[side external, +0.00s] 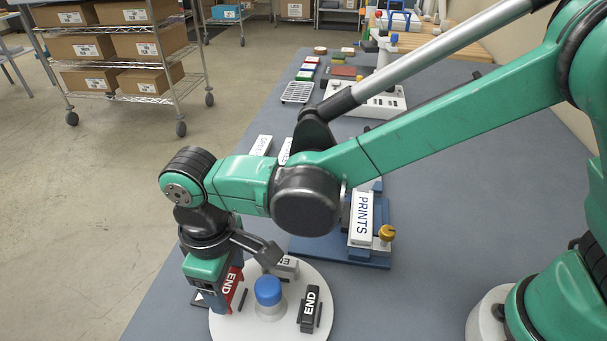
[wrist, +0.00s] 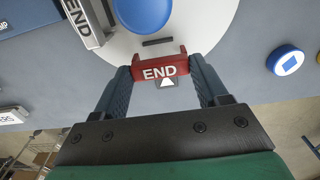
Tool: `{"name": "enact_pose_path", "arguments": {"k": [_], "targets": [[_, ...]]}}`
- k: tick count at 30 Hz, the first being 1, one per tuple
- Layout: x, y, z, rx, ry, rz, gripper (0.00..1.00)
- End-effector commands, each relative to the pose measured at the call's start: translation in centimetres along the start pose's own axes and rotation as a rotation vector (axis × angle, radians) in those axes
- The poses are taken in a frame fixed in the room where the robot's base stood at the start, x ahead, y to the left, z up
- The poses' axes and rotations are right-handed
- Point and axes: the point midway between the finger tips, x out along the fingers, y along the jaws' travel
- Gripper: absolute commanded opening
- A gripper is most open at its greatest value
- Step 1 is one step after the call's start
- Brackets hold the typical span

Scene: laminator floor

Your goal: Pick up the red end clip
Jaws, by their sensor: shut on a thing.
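The red end clip (side external: 233,279), lettered END, is between the fingers of my gripper (side external: 226,287) at the left rim of the white round stand (side external: 229,323). In the wrist view the clip (wrist: 160,67) lies crosswise between both fingertips, which touch its ends, so my gripper (wrist: 161,73) is shut on it. A dark slot (wrist: 158,42) in the stand shows just beyond the clip. I cannot tell whether the clip is clear of the stand. My gripper partly hides it in the side view.
A blue knob (side external: 268,291) stands mid-stand. A black END clip (side external: 310,309) is at its right, and a grey END clip (side external: 287,266) at its back. A block lettered PRINTS (side external: 362,217) lies behind. In the wrist view a round blue item (wrist: 288,61) sits right.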

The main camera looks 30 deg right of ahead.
Motion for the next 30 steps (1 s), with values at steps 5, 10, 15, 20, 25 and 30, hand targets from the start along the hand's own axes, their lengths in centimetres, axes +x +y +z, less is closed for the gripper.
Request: {"name": "enact_pose_path", "arguments": {"k": [5,10,15,20,25,30], "targets": [[-1.2,0.0,0.0,0.0,0.0,0.0,0.2],[-2.4,0.0,0.0,0.0,0.0,0.0,0.2],[-3.5,0.0,0.0,0.0,0.0,0.0,0.2],[-4.5,0.0,0.0,0.0,0.0,0.0,0.2],[-5.0,0.0,0.0,0.0,0.0,0.0,0.2],[-5.0,0.0,0.0,0.0,0.0,0.0,0.2]]}}
